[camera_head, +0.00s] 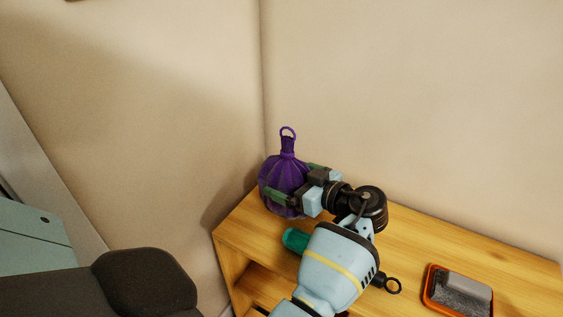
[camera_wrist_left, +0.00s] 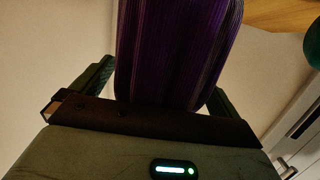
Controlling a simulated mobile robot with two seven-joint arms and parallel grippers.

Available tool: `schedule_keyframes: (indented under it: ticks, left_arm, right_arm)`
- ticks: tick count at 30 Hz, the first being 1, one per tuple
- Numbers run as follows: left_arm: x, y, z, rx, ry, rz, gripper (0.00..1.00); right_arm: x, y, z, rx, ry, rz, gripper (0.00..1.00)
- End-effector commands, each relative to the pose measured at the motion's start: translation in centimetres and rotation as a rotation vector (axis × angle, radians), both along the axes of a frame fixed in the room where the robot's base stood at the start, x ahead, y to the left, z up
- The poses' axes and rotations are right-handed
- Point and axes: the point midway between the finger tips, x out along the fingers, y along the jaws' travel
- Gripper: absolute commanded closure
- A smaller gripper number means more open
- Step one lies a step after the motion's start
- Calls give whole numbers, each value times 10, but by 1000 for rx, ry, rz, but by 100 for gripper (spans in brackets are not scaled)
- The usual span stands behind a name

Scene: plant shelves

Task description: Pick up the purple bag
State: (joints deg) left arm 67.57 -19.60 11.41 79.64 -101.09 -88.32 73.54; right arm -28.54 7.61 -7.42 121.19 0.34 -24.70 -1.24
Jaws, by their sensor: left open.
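The purple bag (camera_head: 283,179) stands upright at the far left corner of the wooden shelf top, with a narrow neck and a loop on top. My left gripper (camera_head: 288,180) reaches it from the right, with one green finger on each side of its round body. In the left wrist view the bag's ribbed purple side (camera_wrist_left: 178,50) fills the space between the two open fingers (camera_wrist_left: 160,85). I cannot tell whether either finger touches it. My right gripper is not in view.
The wooden shelf top (camera_head: 420,235) runs right along the wall. A green object (camera_head: 295,240) lies beside my left arm. Walls stand close behind and left of the bag.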

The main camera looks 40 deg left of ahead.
Motion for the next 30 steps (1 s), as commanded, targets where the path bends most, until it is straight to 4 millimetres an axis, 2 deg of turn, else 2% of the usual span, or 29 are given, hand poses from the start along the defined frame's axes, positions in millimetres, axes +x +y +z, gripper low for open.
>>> schedule_keyframes:
  ticks: [9, 21, 30]
  left_arm:
    - [0, -1, 0, 0, -1, -1, 0]
    - [0, -1, 0, 0, -1, -1, 51]
    - [0, -1, 4, 2, -3, 0, 53]
  right_arm:
    - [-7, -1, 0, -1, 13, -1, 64]
    - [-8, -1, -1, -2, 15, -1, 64]
    - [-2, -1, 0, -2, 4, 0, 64]
